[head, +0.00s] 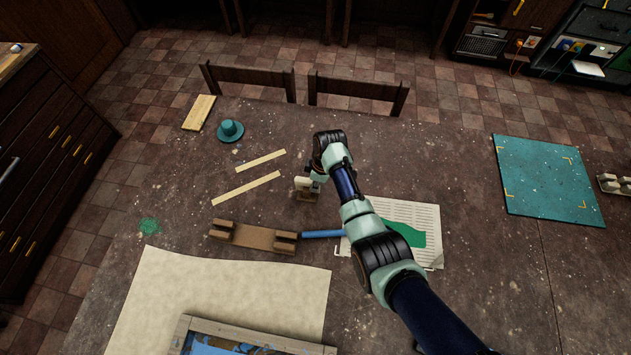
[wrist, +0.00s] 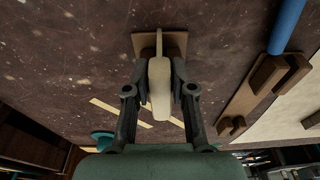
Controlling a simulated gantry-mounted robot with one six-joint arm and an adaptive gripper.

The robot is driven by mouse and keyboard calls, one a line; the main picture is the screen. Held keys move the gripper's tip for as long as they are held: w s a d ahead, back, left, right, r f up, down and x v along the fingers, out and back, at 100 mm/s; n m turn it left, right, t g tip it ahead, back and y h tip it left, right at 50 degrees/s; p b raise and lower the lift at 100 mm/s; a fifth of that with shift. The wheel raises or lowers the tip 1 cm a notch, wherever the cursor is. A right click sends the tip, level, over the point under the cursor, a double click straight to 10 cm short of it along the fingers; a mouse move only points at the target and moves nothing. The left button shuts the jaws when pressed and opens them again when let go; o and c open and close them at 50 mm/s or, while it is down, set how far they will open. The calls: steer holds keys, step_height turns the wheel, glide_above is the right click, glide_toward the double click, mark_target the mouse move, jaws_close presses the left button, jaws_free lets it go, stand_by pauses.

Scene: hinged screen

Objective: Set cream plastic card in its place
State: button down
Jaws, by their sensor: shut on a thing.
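In the head view the card (head: 302,183) shows as a small pale piece just left of my gripper (head: 313,180), which is partly hidden by the arm. A small brown wooden block (wrist: 144,42) with a thin upright part lies just beyond the card's far end. It also shows below the gripper in the head view (head: 303,197). I cannot tell whether card and block touch.
A brown wooden holder with raised ends (head: 259,238) and a blue rod (head: 322,234) lie nearby. Two pale strips (head: 246,188), a teal hat-shaped object (head: 230,130) and a wooden board (head: 199,112) lie left.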

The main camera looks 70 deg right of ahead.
steer(key=c, duration=0.9)
jaws_free()
step_height(320, 180, up, 12)
steer(key=s, duration=0.2)
steer(key=shift+d, duration=0.1)
